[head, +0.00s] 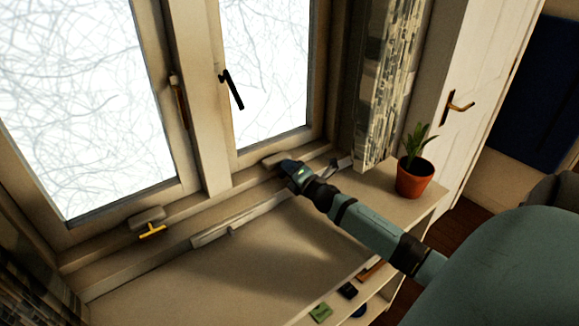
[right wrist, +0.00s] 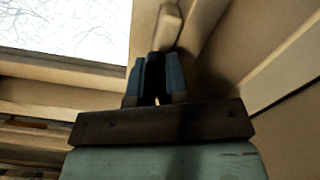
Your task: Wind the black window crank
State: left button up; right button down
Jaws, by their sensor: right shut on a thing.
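My right gripper (head: 288,168) is at the foot of the right window, against the beige crank housing (head: 270,161) on the lower frame. In the right wrist view its two blue-grey fingers (right wrist: 156,76) are shut just in front of the housing (right wrist: 168,22). The dark thing between the fingers appears to be the black window crank (right wrist: 157,66); the fingers hide most of it. In the head view the crank is hidden by the gripper. My left gripper is not in view.
A similar housing with a brass crank (head: 152,231) sits under the left window. A black lever handle (head: 232,90) hangs on the right window. A potted plant (head: 415,176) stands right of my forearm. Small items, including a green one (head: 320,313), lie on a lower shelf.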

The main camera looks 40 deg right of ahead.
jog(key=m+p, duration=0.1)
jog(key=m, duration=0.3)
jog(key=shift+f+m+p, duration=0.1)
jog(key=shift+m+p, duration=0.2)
jog(key=shift+m, duration=0.1)
dwell(0.4)
jog(key=c, duration=1.1)
grip_release()
jog(key=shift+s, duration=0.1)
jog(key=s, duration=0.4)
jog(key=s+a, duration=0.1)
jog(key=s, duration=0.8)
jog(key=shift+s+a+b, duration=0.2)
jog(key=shift+s+b, duration=0.1)
jog(key=shift+b, duration=0.1)
jog(key=shift+f, duration=0.1)
